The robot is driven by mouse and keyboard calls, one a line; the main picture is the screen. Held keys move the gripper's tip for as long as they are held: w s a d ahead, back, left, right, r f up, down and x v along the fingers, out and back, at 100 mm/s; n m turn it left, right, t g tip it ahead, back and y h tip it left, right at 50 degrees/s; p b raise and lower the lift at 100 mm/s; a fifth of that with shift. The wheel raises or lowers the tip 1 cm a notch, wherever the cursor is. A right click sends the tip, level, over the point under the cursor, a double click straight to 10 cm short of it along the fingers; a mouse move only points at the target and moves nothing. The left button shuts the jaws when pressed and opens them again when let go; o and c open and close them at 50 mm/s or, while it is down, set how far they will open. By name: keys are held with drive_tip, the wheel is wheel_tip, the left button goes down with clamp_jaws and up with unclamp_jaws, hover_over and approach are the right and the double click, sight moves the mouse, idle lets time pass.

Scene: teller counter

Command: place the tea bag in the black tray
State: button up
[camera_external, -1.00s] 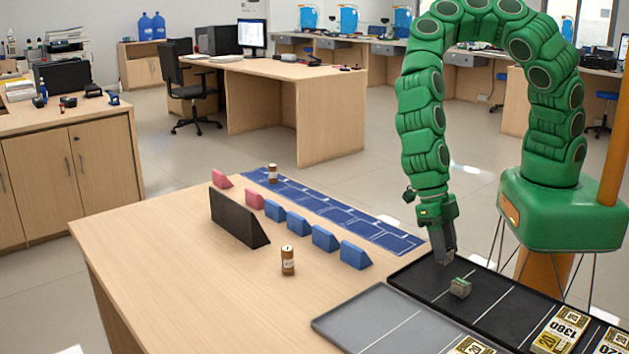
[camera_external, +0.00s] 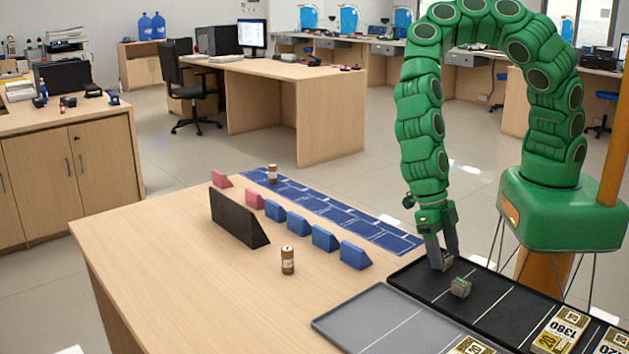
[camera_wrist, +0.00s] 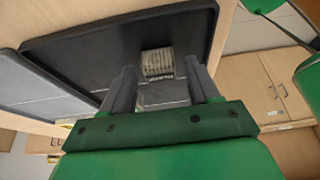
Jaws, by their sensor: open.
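A small grey-green ribbed block (camera_external: 460,287), which I take to be the tea bag though its print is too small to read, lies in the black tray (camera_external: 420,277). In the wrist view the block (camera_wrist: 157,62) shows pale and ribbed, between and just beyond my fingertips. My gripper (camera_external: 444,263) is open and empty, its fingers pointing down over the tray's left end. In the outside view it is to the left of the block and apart from it. The wrist view also shows my gripper (camera_wrist: 160,70) and the black tray (camera_wrist: 90,45).
A grey tray (camera_external: 365,318) lies beside the black one. Note bundles (camera_external: 560,330) lie at the black tray's right. Blue wedges (camera_external: 325,238), pink wedges (camera_external: 253,199), a black wedge (camera_external: 237,218) and brown jars (camera_external: 288,260) stand on the table. The table's left front is clear.

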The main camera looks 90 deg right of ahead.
drive_tip(key=shift+r, duration=0.1)
drive_tip(key=v, duration=1.2)
